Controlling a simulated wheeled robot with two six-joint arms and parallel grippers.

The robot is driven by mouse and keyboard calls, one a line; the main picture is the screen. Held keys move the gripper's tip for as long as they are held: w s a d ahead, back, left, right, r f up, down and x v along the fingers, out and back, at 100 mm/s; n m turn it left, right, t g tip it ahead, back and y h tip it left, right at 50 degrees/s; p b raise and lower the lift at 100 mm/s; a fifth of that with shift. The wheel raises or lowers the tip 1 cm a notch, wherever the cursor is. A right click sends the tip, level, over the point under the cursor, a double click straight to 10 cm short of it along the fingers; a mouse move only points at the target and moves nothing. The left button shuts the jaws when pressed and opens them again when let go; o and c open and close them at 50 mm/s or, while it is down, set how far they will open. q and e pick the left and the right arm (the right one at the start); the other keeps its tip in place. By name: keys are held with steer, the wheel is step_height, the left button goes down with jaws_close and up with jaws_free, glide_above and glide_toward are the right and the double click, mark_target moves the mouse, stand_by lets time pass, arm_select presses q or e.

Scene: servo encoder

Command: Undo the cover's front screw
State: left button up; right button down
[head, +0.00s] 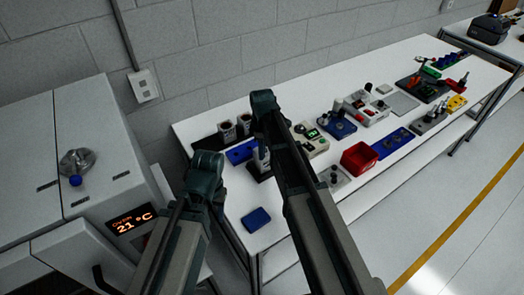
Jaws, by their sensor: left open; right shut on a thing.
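My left gripper (205,167) is at the far end of the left arm, at the table's near left corner. It is open, with its fingertips turned away from view. My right gripper (264,103) is over the left part of the table, near the wall. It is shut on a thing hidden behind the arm. I cannot make out the cover or its front screw; they are too small or hidden. A beige device (316,145) with a small green display stands just right of the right arm.
The white table (300,222) carries a red bin (359,158), a blue tray (393,142), a blue pad (256,219) and several small devices. A white cabinet (40,150) with an orange display (131,220) stands at left. A block wall (240,45) is behind. Floor is clear at right.

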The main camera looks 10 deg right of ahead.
steer(key=c, duration=0.7)
jaws_free()
